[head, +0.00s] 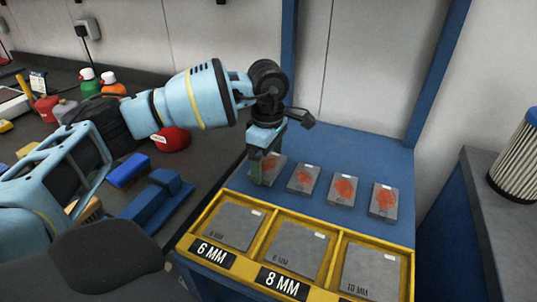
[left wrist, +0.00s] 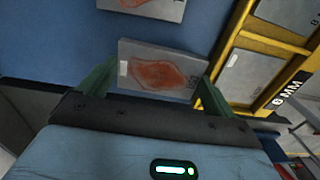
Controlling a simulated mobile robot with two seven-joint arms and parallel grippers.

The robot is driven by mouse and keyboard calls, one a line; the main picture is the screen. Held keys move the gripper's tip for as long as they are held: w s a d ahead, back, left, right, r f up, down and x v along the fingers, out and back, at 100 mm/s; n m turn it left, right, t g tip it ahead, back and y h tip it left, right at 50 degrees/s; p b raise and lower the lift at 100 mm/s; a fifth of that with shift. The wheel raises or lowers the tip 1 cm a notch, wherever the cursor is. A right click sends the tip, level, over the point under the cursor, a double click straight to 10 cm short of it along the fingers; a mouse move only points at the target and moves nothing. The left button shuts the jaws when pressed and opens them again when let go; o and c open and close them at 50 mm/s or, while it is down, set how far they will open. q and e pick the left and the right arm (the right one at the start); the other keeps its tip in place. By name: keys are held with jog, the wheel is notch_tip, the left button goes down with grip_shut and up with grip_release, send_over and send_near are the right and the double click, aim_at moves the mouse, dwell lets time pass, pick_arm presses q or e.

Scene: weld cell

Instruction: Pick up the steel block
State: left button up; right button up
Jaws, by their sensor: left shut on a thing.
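Several grey steel blocks with orange-red patches stand in a row on the blue bench top. My left gripper (head: 266,165) is over the leftmost one, with its green fingers pointing down. It is shut on that steel block (left wrist: 158,71), which shows between the two fingers in the left wrist view. The fingers partly hide this block (head: 275,167) in the head view. I cannot tell whether it is clear of the bench. Three other blocks stand to its right: one close by (head: 304,179), a middle one (head: 342,189) and a far right one (head: 384,201). My right gripper is not in view.
A yellow tray (head: 262,238) with compartments labelled 6 MM, 8 MM and 10 MM lies in front of the blocks, each holding a grey plate. Blue posts (head: 437,75) rise behind. A dark bench with bottles, a red round object (head: 172,139) and blue tools (head: 157,199) is at left.

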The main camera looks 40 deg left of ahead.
pick_arm(q)
jog(key=s+d, duration=0.2)
jog(key=s, duration=0.1)
jog(key=s+d, duration=0.2)
jog(key=s, duration=0.1)
jog(key=s+d+r, duration=0.1)
jog(key=s+d, duration=0.2)
jog(key=s, duration=0.1)
jog(key=shift+r+b, duration=0.1)
jog(key=shift+b, duration=0.2)
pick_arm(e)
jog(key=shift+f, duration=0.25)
pick_arm(q)
jog(key=shift+d, duration=0.1)
